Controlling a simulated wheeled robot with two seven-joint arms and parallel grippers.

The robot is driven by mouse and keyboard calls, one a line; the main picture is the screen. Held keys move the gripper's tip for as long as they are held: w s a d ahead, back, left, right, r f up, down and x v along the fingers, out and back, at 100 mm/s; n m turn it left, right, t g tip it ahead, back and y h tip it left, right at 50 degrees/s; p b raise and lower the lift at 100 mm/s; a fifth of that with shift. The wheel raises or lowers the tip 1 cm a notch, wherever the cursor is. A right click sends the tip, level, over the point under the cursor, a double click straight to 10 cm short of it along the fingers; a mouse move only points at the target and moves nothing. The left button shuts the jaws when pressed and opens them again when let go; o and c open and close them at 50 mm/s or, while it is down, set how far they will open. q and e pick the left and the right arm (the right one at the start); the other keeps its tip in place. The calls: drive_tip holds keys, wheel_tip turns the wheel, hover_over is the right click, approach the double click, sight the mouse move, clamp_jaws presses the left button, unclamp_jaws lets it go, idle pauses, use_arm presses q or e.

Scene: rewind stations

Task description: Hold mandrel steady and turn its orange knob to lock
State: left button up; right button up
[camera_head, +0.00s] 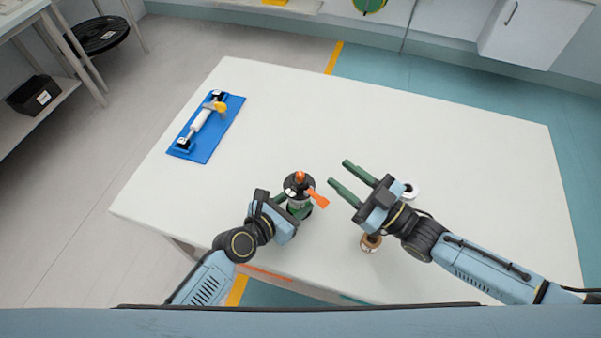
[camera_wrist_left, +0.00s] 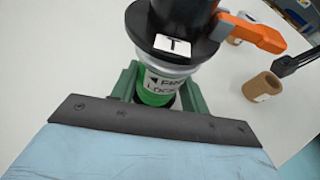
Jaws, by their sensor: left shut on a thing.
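The mandrel (camera_head: 298,187) stands upright on the white table, with a black flange, a silver collar and a green lower part. Its orange knob (camera_head: 316,198) is a lever that sticks out to the right; it also shows in the left wrist view (camera_wrist_left: 252,32). My left gripper (camera_head: 294,207) is shut on the mandrel's lower body, one green finger on each side; in the left wrist view the fingers (camera_wrist_left: 158,92) flank a label reading "LOCK", partly cut off. My right gripper (camera_head: 338,175) is open and empty, to the right of the knob and apart from it.
A blue board (camera_head: 228,113) with a white roller lies at the table's left. A brown core (camera_head: 370,243) stands below my right gripper; it also shows in the left wrist view (camera_wrist_left: 262,87). A white ring (camera_head: 411,190) is partly behind my right arm. The table's far middle is clear.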

drive_tip(key=m+g+h, duration=0.1)
drive_tip(key=m+h, duration=0.1)
approach(304, 178)
drive_tip(key=d, duration=0.1)
drive_tip(key=x, duration=1.1)
drive_tip(key=shift+a, duration=0.5)
drive_tip(key=shift+c, duration=0.4)
clamp_jaws()
